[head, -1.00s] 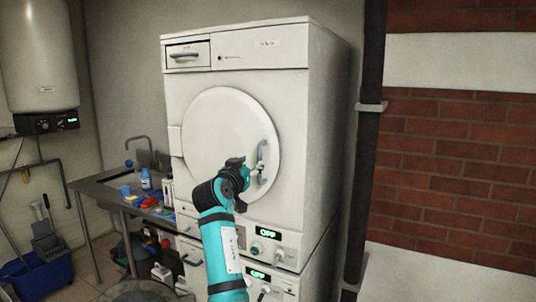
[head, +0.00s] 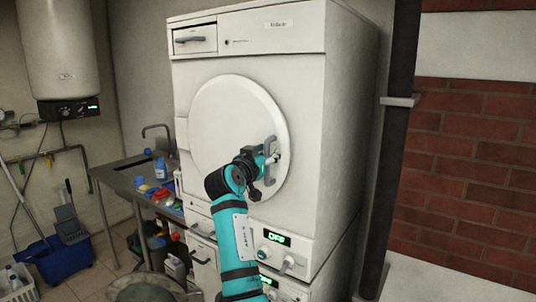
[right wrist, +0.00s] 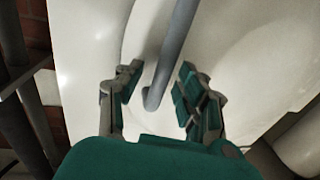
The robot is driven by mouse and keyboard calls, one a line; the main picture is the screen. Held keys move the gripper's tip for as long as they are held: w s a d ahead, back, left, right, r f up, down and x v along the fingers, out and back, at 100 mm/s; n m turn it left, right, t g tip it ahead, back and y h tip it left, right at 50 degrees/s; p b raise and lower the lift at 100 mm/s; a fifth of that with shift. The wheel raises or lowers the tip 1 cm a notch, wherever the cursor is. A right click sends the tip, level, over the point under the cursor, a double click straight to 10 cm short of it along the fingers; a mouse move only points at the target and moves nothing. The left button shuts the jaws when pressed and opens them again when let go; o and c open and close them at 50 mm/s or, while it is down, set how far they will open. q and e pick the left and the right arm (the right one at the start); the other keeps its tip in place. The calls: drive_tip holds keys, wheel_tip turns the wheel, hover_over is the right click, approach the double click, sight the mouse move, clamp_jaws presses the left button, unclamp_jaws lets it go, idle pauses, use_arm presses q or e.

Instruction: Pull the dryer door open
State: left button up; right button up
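The white dryer (head: 305,120) stands on top of another white appliance, with its round door (head: 225,120) shut. The door's grey vertical handle (head: 269,168) is on the right side of the door. My right gripper (head: 273,157) is at the handle in the head view. In the right wrist view, my right gripper (right wrist: 158,88) is open, and the grey handle bar (right wrist: 172,60) runs between its two fingers. Gaps show between the bar and both fingers. The bar's lower end meets the white door. My left gripper is not in view.
A control panel (head: 275,242) with a green display sits below the door. A sink counter (head: 125,180) with bottles and cloths is at the left. A dark vertical pipe (head: 398,130) and a brick wall (head: 470,170) are at the right.

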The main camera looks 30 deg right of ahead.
clamp_jaws()
drive_tip(key=shift+f, duration=0.2)
idle(0.4)
